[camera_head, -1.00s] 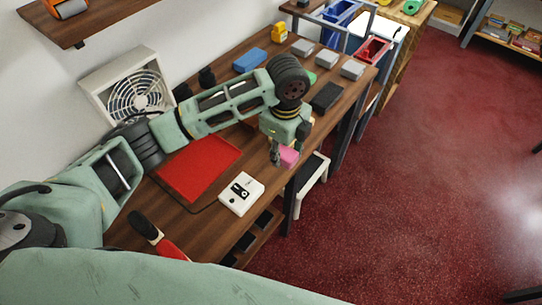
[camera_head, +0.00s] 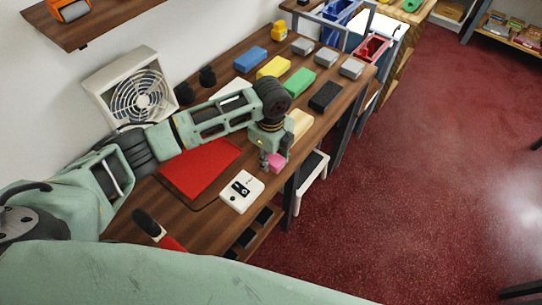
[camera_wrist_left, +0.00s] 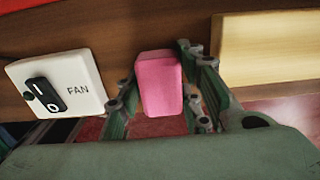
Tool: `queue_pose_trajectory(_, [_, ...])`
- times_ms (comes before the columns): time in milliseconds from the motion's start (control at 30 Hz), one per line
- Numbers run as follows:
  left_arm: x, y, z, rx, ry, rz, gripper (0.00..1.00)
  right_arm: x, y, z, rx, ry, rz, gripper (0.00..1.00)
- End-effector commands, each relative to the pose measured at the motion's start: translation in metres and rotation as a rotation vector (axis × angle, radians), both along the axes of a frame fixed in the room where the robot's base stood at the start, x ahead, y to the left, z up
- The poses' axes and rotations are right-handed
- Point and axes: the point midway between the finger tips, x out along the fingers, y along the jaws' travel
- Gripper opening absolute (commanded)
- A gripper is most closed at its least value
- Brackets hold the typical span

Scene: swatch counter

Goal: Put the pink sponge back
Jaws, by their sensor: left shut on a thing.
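The pink sponge (camera_head: 277,161) is between the fingers of my left gripper (camera_head: 271,158), over the front edge area of the wooden counter, just right of the red mat (camera_head: 200,166). In the left wrist view the pink sponge (camera_wrist_left: 159,84) shows as a block with a finger of my left gripper (camera_wrist_left: 160,100) on each side. The gripper is shut on it. I cannot tell whether the sponge touches the counter. My right gripper is not in view.
A white switch box marked FAN (camera_head: 242,191) stands close by on the left. A cream block (camera_head: 299,124) is just behind the gripper. Black (camera_head: 325,97), green (camera_head: 300,82), yellow (camera_head: 273,67) and blue (camera_head: 250,59) blocks lie farther back. A fan (camera_head: 132,96) stands by the wall.

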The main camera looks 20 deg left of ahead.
Motion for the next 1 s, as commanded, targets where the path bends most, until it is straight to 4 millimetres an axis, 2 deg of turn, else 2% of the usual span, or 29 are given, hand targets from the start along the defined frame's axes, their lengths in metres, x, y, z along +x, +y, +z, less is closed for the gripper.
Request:
queue_pose_trajectory(33, [0.0,0.0,-0.002,0.0,0.001,0.0,0.35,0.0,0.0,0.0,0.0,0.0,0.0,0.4])
queue_pose_trajectory(233, [0.0,0.0,-0.001,0.0,0.001,0.0,0.53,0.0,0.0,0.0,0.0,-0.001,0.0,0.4])
queue_pose_trajectory(633, [0.0,0.0,0.005,-0.001,-0.002,-0.001,0.53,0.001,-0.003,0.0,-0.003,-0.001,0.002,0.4])
queue_pose_trajectory(767, [0.001,-0.001,0.023,-0.002,-0.003,-0.003,0.53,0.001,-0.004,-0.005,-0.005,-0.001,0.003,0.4])
queue_pose_trajectory(1000, [0.001,0.0,0.076,-0.001,-0.006,-0.002,0.53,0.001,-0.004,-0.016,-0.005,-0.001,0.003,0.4])
